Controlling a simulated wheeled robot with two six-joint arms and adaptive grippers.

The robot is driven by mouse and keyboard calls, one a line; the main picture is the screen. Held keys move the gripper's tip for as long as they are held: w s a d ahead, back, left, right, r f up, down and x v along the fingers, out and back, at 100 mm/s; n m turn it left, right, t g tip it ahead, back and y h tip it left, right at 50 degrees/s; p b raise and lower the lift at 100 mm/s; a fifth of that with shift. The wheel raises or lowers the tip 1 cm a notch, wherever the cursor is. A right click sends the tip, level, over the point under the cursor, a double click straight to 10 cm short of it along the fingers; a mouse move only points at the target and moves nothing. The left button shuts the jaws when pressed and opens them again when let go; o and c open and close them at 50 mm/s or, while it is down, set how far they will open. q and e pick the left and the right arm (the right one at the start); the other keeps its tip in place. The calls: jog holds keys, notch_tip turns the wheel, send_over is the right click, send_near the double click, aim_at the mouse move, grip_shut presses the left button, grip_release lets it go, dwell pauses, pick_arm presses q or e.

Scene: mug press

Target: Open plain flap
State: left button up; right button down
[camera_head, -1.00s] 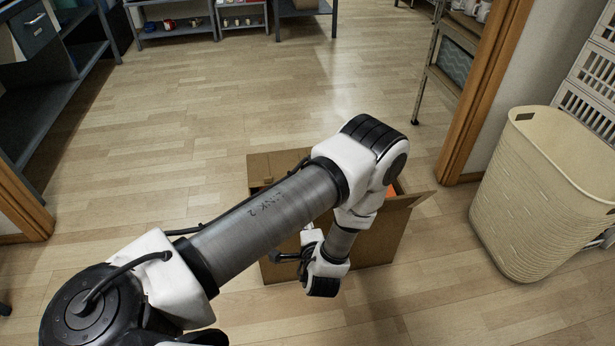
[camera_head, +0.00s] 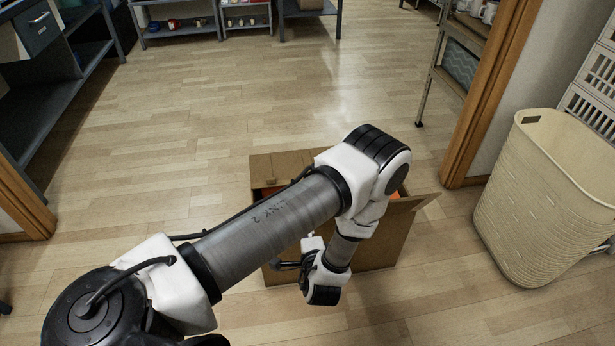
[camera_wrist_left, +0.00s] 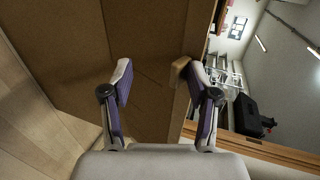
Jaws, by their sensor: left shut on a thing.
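A brown cardboard box (camera_head: 385,246) stands on the floor in the middle of the head view, partly hidden behind my left arm. One flap (camera_head: 282,165) stands out at its back left, and another flap (camera_head: 410,202) sticks out to the right. In the left wrist view my left gripper (camera_wrist_left: 161,68) has its fingers well apart, with brown cardboard (camera_wrist_left: 150,105) behind and between them. Its right fingertip touches a small brown edge (camera_wrist_left: 181,67), and it is shut on a box flap. In the head view the fingertips are mostly hidden. My right gripper is out of view.
Something orange (camera_head: 395,195) shows inside the box. A cream basket (camera_head: 545,205) stands to the right, beside a wooden door frame (camera_head: 488,95). A metal shelf (camera_head: 455,60) stands behind the frame. The floor left of and behind the box is clear.

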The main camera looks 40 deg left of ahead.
pick_arm(q)
jog(key=shift+s+f, duration=0.1)
jog(key=shift+f, duration=0.1)
notch_tip(320, 180, up, 10)
jog(key=shift+r, duration=0.2)
dwell(0.4)
dwell(0.3)
